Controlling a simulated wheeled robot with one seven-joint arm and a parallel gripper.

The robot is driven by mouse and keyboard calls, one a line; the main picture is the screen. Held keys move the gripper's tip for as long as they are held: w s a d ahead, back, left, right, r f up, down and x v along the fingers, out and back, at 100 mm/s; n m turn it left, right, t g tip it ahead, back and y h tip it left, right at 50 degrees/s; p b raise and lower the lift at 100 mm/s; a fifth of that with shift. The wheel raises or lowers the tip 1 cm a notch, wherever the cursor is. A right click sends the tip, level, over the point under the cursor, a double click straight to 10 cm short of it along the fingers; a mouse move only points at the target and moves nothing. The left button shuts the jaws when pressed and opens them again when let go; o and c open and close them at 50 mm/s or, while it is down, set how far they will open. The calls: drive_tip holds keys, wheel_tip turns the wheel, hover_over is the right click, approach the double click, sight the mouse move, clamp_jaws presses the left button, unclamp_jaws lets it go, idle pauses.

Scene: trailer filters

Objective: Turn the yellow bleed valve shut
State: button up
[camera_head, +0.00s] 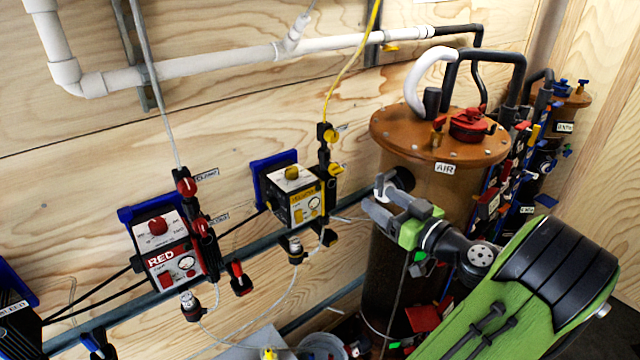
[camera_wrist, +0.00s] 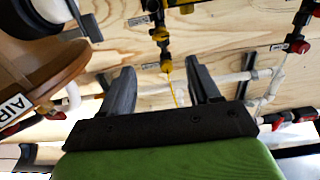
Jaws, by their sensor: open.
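A yellow box (camera_head: 293,197) is mounted on the wooden wall, with black fittings to its right. Two yellow valve handles show there, an upper one (camera_head: 331,135) and a lower one (camera_head: 336,169). I cannot tell which is the bleed valve. My gripper (camera_head: 378,198) is open and empty, right of the box and in front of the brown AIR tank. In the wrist view my gripper (camera_wrist: 162,78) has its two dark fingers spread. A yellow fitting (camera_wrist: 165,62) with a yellow hose shows beyond the gap between them, apart from both fingers.
The AIR tank (camera_head: 405,255) stands close behind my gripper and shows at left in the wrist view. A red box (camera_head: 165,250) with red valves is on the wall to the left. A white pipe (camera_head: 210,62) runs above. A grey rail (camera_head: 240,250) crosses the wall below.

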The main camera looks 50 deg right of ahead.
sight(339, 172)
drive_tip(key=p+x, duration=0.2)
drive_tip(key=x, duration=1.2)
drive_tip(key=shift+w+p, duration=0.3)
drive_tip(key=shift+w, duration=0.05)
drive_tip(key=c, duration=1)
drive_tip(key=shift+m, duration=0.7)
drive_tip(key=shift+c, duration=0.2)
drive_tip(key=o, duration=1)
drive_tip(key=shift+o, duration=0.2)
drive_tip(key=b+v, duration=0.3)
drive_tip(key=v, duration=1.2)
drive_tip(key=shift+s, duration=0.4)
